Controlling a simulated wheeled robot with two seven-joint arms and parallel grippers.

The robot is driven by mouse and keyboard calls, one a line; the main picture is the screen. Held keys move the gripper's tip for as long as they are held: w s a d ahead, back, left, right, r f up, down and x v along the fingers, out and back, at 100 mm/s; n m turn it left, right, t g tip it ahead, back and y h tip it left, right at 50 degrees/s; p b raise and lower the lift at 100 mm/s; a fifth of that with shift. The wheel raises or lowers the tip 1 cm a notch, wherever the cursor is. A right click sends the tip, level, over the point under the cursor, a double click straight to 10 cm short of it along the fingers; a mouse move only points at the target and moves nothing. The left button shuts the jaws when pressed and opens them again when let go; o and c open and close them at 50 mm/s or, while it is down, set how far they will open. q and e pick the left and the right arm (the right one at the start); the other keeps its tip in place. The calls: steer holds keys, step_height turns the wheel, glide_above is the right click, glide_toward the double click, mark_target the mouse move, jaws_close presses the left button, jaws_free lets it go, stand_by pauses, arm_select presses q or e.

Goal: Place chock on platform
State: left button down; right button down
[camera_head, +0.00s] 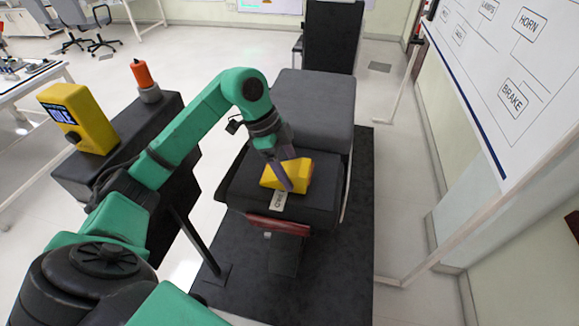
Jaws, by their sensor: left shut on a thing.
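The yellow chock (297,175) is at the black front top of the platform (325,205), just behind a white label (279,201). My left gripper (288,178) reaches in from the left and is shut on the chock, one finger across its near side. I cannot tell whether the chock rests on the surface or hangs slightly above it. My right gripper is not in view.
A dark side stand (110,150) at the left carries a yellow display box (78,118) and an orange-topped object (145,82). A grey padded block (312,100) rises behind the platform. A whiteboard (510,75) stands at the right. Floor to the right is clear.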

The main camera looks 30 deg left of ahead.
arm_select(q)
steer(key=shift+w+f, duration=0.1)
jaws_free()
